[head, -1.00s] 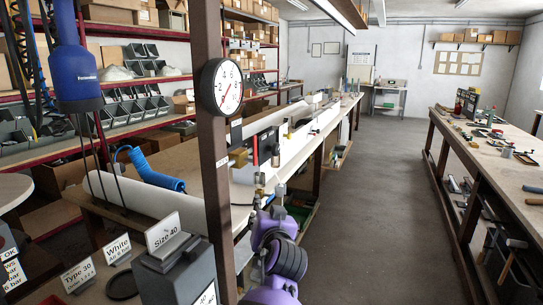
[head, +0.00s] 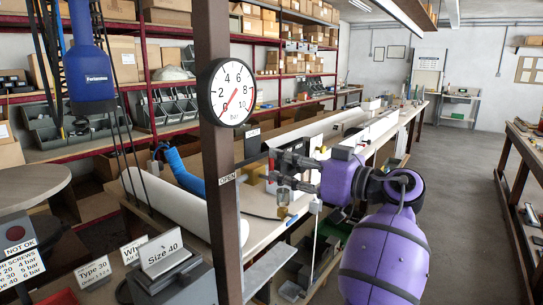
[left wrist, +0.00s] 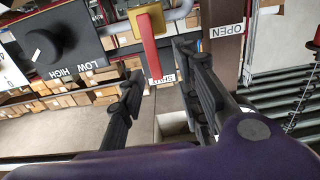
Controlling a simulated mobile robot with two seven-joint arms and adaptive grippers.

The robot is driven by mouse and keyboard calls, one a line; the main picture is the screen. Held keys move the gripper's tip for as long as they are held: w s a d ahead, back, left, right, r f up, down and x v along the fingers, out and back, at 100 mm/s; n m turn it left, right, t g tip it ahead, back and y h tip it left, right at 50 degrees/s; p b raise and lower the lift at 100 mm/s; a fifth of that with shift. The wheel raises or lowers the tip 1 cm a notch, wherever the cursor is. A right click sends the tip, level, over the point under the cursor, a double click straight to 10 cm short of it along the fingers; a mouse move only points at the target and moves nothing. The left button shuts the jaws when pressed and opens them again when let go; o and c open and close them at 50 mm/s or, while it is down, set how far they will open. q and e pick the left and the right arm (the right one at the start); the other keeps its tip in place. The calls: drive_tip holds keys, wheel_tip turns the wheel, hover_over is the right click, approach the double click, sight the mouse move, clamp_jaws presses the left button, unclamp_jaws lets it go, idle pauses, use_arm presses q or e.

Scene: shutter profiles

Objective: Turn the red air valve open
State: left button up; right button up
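The red air valve lever (left wrist: 151,50) shows in the left wrist view on a yellow body (left wrist: 147,22). It points at the SHUT label (left wrist: 162,80); the OPEN label (left wrist: 227,31) is off to the right on the brown post. In the head view part of the red lever (head: 271,165) shows at my left gripper's fingertips (head: 273,170). In the left wrist view my left gripper (left wrist: 158,88) is open, its dark fingers apart on either side of the lever's line. I cannot tell whether they touch it. My right gripper is not in view.
A round gauge (head: 231,92) hangs on the brown post (head: 212,150), its red needle slanting near 0. A box with a black knob (left wrist: 40,47) marked LOW and HIGH is beside the valve. Small sign cards (head: 161,250) stand in front. The aisle floor (head: 450,190) is clear.

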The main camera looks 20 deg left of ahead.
use_arm(q)
drive_tip(key=x, duration=0.3)
drive_tip(key=p+x, duration=0.1)
drive_tip(key=x, duration=0.1)
drive_tip(key=shift+w, duration=0.3)
drive_tip(key=shift+f, duration=0.1)
drive_tip(key=shift+w, duration=0.1)
clamp_jaws()
